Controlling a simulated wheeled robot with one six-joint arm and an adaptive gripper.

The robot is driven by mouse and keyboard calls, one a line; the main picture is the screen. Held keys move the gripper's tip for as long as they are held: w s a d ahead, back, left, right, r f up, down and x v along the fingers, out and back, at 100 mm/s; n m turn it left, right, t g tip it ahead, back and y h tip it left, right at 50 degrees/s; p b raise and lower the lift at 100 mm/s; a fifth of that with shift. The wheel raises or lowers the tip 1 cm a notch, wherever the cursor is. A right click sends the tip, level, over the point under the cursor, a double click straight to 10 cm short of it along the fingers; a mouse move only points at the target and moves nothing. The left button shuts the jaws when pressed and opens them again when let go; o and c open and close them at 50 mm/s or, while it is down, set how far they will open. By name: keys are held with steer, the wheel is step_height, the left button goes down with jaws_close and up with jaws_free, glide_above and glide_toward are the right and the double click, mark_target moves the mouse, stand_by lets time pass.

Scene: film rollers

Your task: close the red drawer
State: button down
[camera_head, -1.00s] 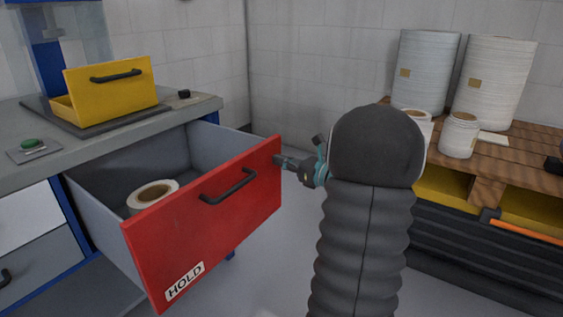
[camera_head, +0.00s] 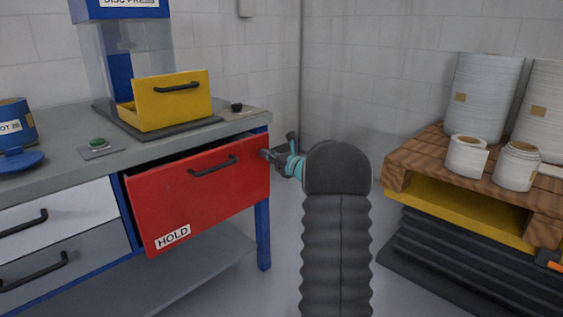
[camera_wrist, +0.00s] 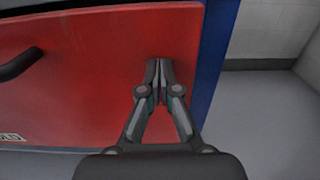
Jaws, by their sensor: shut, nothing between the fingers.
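The red drawer (camera_head: 205,200) is in the workbench, with a dark bar handle (camera_head: 214,166) and a HOLD label. A narrow dark gap shows above its front, which stands slightly proud of the bench frame. My gripper (camera_head: 266,155) is shut and empty at the right end of the drawer front, right of the handle. In the wrist view the shut fingertips (camera_wrist: 157,64) are at the red face (camera_wrist: 95,85), near its right edge; they appear to touch it. The inside of the drawer is hidden.
The workbench (camera_head: 60,155) carries a yellow bin (camera_head: 172,105), a green button (camera_head: 97,143) and a blue pot (camera_head: 14,122). White and grey drawers lie to the left. A wooden pallet (camera_head: 415,160) with white rolls stands right. Floor between is clear.

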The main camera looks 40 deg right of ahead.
steer(key=w, duration=0.3)
steer(key=w+a, duration=0.1)
steer(key=w, duration=0.2)
steer(key=shift+w+a, duration=0.1)
steer(key=shift+a, duration=0.05)
steer(key=shift+w+r, duration=0.2)
steer(key=shift+w, duration=0.05)
steer(key=shift+a+r, duration=0.1)
steer(key=shift+a, duration=0.05)
steer(key=shift+s, duration=0.2)
steer(key=s+d+b, duration=0.1)
steer(key=s+d, duration=0.2)
steer(key=s, duration=1)
steer(key=shift+s+f+b, duration=0.3)
steer(key=shift+s+b, duration=0.05)
